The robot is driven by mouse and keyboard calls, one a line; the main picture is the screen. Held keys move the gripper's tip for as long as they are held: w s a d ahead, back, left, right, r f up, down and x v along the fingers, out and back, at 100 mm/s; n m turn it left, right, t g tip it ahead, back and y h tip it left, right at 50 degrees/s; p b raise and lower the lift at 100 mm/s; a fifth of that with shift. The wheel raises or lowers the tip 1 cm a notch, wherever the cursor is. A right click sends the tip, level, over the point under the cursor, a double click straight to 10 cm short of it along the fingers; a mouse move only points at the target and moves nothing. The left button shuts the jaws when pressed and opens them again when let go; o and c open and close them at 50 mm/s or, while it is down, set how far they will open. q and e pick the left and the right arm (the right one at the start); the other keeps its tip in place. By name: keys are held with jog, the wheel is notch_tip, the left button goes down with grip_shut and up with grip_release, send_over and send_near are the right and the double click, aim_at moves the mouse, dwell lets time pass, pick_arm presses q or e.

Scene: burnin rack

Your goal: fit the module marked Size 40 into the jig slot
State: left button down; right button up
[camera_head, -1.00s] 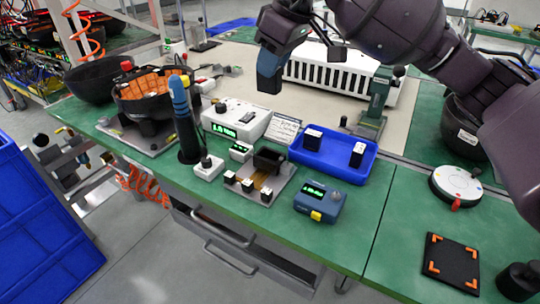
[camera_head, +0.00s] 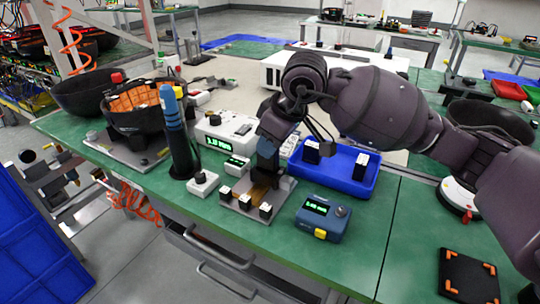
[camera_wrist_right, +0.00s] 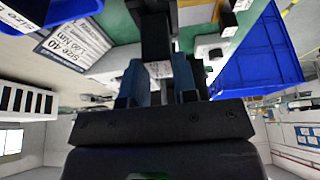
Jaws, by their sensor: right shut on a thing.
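My right gripper (camera_head: 270,146) is over the jig (camera_head: 241,208), at the dark block at its back. In the right wrist view its blue fingers (camera_wrist_right: 158,88) are shut on a dark module with a pale label (camera_wrist_right: 158,69). I cannot read that label. Whether the module is seated in the slot or just above it is hidden by the gripper. A card (camera_wrist_right: 74,44) in the right wrist view reads Size 40, 1.20 Nm. My left gripper is not in view.
A blue tray (camera_head: 338,185) behind the jig holds two dark modules (camera_head: 311,152) (camera_head: 360,168). A blue device with a green display (camera_head: 322,219) stands right of the jig. A tall blue-handled tool (camera_head: 175,125) stands to the left. A black pad (camera_head: 468,275) lies front right.

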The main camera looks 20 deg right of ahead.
notch_tip(320, 180, down, 4)
jog(key=shift+r, duration=0.4)
jog(key=shift+f+b, duration=0.2)
jog(key=shift+b, duration=0.1)
jog(key=o, duration=0.9)
